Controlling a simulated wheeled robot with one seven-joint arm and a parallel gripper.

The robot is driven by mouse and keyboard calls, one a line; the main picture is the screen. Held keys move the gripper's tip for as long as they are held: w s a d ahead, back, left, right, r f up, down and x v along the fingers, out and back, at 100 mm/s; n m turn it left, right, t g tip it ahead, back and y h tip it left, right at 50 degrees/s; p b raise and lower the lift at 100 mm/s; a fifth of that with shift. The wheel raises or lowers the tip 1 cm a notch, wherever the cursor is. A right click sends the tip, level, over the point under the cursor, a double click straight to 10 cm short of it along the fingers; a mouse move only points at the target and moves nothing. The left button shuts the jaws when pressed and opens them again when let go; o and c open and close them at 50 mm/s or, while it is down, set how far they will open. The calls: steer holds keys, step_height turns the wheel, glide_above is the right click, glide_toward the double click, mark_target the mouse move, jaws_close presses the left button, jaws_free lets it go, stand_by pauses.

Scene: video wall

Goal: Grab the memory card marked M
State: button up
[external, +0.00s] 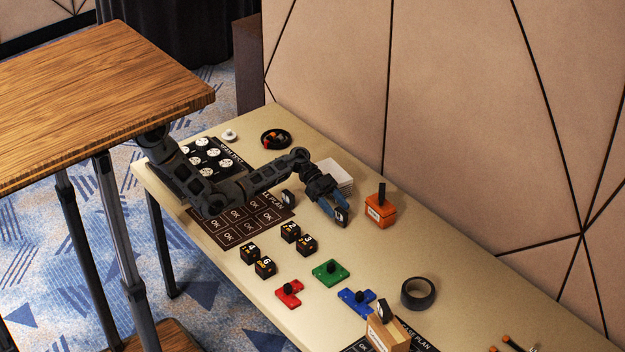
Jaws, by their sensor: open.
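Small dark upright pieces with pale marks look like memory cards, but their letters are too small to read, so I cannot tell which is M. One dark piece (288,199) stands left of my gripper (334,208). Another dark piece (341,215) is right at the blue fingertips; I cannot tell whether they touch it. A third dark piece (383,309) is at the wooden box (388,337). My gripper is open and points down toward the table's front right. The orange box (380,212) with a dark upright piece in its top stands to its right.
A white stack (337,176) is just behind my gripper. Black numbered cubes (290,233), red (289,293), green (330,272) and blue (357,301) pieces, and a black tape roll (418,292) lie nearer. Dark printed mats (240,222) lie under my arm. A padded wall (450,120) borders the table.

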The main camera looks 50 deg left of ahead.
mark_target(341, 218)
steer(key=shift+x, duration=1.45)
steer(key=shift+w, duration=0.1)
steer(key=shift+c, duration=0.2)
jaws_close()
